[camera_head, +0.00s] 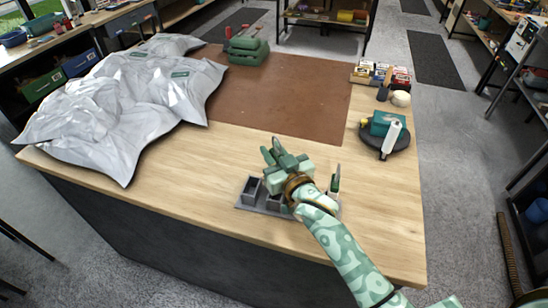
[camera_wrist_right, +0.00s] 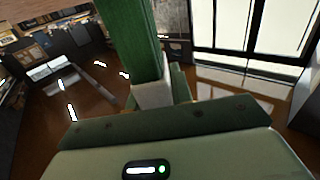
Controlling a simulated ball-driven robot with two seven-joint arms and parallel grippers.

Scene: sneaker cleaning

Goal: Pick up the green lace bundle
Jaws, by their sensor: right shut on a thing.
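My right gripper (camera_head: 276,156) is over the front middle of the wooden table, just above and behind a grey compartment tray (camera_head: 243,207). It is shut on a green thing that I take to be the green lace bundle (camera_wrist_right: 128,40). In the right wrist view the bundle is a long, textured green strip with a pale grey-white part at its lower end. In the head view the bundle is hard to tell from the green fingers. My forearm and hand hide part of the tray. My left gripper is out of view.
A green and white upright item (camera_head: 335,181) stands right of my wrist. Crumpled grey bags (camera_head: 120,95) cover the left. A brown mat (camera_head: 290,95) lies behind, with a green item (camera_head: 248,48) at its back edge. A dark round stand (camera_head: 385,139) and small boxes (camera_head: 380,73) are at right.

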